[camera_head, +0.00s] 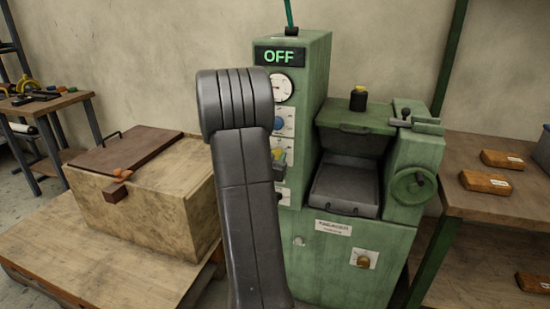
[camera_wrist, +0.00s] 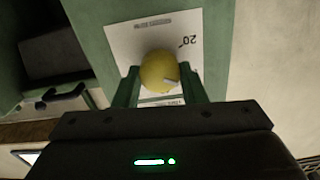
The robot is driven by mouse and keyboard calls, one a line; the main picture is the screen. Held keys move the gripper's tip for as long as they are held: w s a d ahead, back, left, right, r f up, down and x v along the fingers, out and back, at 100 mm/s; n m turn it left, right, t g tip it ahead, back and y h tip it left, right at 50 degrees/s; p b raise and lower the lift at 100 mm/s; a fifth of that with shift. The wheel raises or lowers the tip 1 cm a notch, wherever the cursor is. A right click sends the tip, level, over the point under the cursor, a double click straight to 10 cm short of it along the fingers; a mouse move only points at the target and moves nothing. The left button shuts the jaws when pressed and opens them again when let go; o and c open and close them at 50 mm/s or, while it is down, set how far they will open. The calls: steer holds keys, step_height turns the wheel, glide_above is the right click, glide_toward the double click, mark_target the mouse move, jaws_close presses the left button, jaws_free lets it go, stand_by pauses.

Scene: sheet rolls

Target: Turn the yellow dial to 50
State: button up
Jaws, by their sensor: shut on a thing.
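The yellow dial (camera_wrist: 158,70) sits on a white scale plate (camera_wrist: 125,38) on the green machine. A pale pointer mark shows on its lower right side. The number 20 is printed on the plate to the right of the dial; a 50 mark cannot be made out. My gripper (camera_wrist: 161,82) is shut on the dial, one green finger on each side. In the head view a bit of the yellow dial (camera_head: 277,153) shows beside my arm, which hides most of my gripper.
The green machine (camera_head: 345,250) shows OFF on its display (camera_head: 280,56). Above the yellow dial are a gauge (camera_head: 282,87) and a blue dial (camera_head: 278,122). A wooden box (camera_head: 150,210) stands left. A shelf (camera_head: 460,150) with wooden blocks stands right.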

steer(key=shift+f, duration=0.1)
steer(key=m+b, duration=0.2)
steer(key=shift+f+b, duration=0.15)
steer(key=shift+b, duration=0.2)
steer(key=m+b, duration=0.3)
steer(key=shift+d+m, duration=0.1)
steer(key=shift+m, duration=0.3)
steer(key=m+b, duration=1)
steer(key=m, duration=0.1)
steer(key=shift+f+m, duration=0.15)
steer(key=shift+m, duration=0.25)
steer(key=m+b, duration=0.3)
steer(key=m, duration=0.2)
steer(key=shift+m+b, duration=0.3)
steer(key=shift+m, duration=0.4)
steer(key=o, duration=1)
